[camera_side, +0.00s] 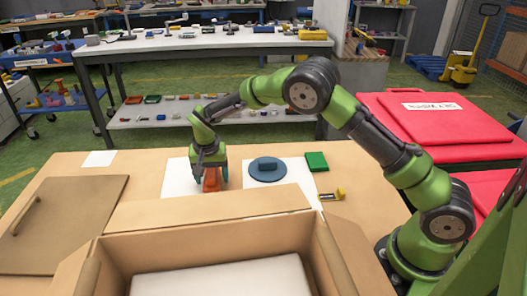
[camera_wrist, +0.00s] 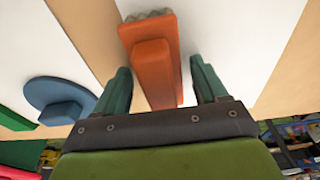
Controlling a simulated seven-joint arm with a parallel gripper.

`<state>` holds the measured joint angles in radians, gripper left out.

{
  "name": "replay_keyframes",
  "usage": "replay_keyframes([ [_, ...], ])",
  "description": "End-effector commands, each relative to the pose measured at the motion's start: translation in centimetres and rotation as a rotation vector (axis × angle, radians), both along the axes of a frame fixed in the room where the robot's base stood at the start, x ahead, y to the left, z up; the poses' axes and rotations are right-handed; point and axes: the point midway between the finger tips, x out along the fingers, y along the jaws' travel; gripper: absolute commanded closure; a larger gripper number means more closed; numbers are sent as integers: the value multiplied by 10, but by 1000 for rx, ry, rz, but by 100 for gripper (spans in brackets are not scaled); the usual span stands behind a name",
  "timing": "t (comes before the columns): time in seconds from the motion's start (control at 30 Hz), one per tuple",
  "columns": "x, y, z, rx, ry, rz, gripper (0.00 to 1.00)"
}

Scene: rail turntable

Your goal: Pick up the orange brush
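The orange brush (camera_side: 211,180) stands on a white sheet on the wooden table in the side view. In the wrist view the orange brush (camera_wrist: 151,50) has a raised block-like handle and grey bristles at its far end. My gripper (camera_side: 209,173) is over the brush, pointing down. In the wrist view my gripper (camera_wrist: 160,77) is open, with one teal finger on each side of the brush handle. Gaps show between the handle and both fingers. Whether the fingertips reach below the handle's top is hard to tell.
A blue disc with a block handle (camera_side: 267,168) lies right of the brush, with a green block (camera_side: 317,161) beyond it. A small yellow-ended tool (camera_side: 334,194) lies nearby. A large open cardboard box (camera_side: 215,241) stands in front. A wooden board (camera_side: 62,222) lies at left.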

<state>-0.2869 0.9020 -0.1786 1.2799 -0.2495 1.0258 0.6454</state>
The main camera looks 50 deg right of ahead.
Motion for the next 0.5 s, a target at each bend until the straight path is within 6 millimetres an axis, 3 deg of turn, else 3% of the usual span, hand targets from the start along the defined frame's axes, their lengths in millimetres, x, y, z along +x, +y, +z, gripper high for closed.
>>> replay_keyframes([
  [0.03,0,0,0,0,0,0,37],
  [0.33,0,0,0,0,0,0,83],
  [0.5,0,0,0,0,0,0,83],
])
